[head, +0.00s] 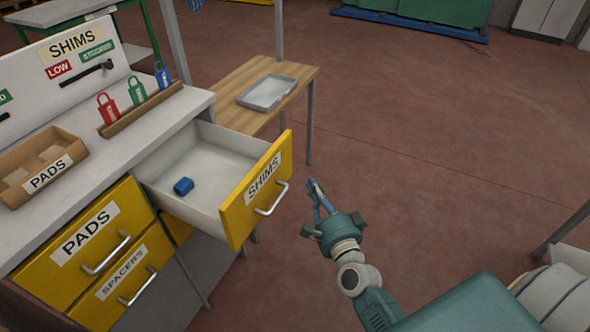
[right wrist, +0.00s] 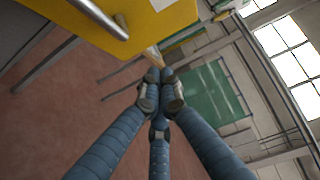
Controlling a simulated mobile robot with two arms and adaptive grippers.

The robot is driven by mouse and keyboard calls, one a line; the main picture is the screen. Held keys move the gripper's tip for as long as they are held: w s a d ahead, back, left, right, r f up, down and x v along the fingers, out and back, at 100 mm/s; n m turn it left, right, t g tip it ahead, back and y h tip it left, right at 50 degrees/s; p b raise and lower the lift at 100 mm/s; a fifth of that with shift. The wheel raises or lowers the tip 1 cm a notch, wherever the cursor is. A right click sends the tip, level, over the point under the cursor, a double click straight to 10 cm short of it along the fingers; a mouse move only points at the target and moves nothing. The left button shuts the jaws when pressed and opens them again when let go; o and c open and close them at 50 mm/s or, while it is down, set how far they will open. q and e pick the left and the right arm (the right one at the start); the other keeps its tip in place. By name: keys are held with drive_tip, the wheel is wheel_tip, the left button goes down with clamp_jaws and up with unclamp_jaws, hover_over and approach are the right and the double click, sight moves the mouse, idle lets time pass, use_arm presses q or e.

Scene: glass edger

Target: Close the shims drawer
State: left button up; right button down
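The yellow-fronted shims drawer (head: 236,211) is pulled well out of the cabinet in the head view, showing its white inside. A small blue block (head: 183,186) lies in it. Its silver bar handle (head: 272,200) is on the front face and also shows large at the top of the right wrist view (right wrist: 98,17). My right gripper (head: 317,190) is just right of the handle, apart from it. In the right wrist view its fingertips (right wrist: 161,77) are drawn together with nothing seen between them. My left gripper is not in view.
The pads drawer (head: 76,266) and spacers drawer (head: 108,307) are shut, left of the open one. A pads bin (head: 20,190) and several coloured padlocks (head: 136,92) stand on the worktop. A wooden table with a grey tray (head: 267,92) is behind.

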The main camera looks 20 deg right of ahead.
approach(289, 160)
drive_tip(key=w+d, duration=0.3)
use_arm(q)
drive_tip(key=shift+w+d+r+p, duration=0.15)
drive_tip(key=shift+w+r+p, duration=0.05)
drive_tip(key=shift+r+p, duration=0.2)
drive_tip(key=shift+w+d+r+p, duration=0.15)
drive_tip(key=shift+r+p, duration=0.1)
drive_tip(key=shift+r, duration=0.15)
use_arm(e)
drive_tip(key=shift+w+a, duration=1.05)
drive_tip(key=shift+a, duration=0.05)
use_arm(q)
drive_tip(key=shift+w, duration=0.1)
use_arm(e)
drive_tip(key=shift+a+r, duration=0.1)
drive_tip(key=shift+a, duration=0.05)
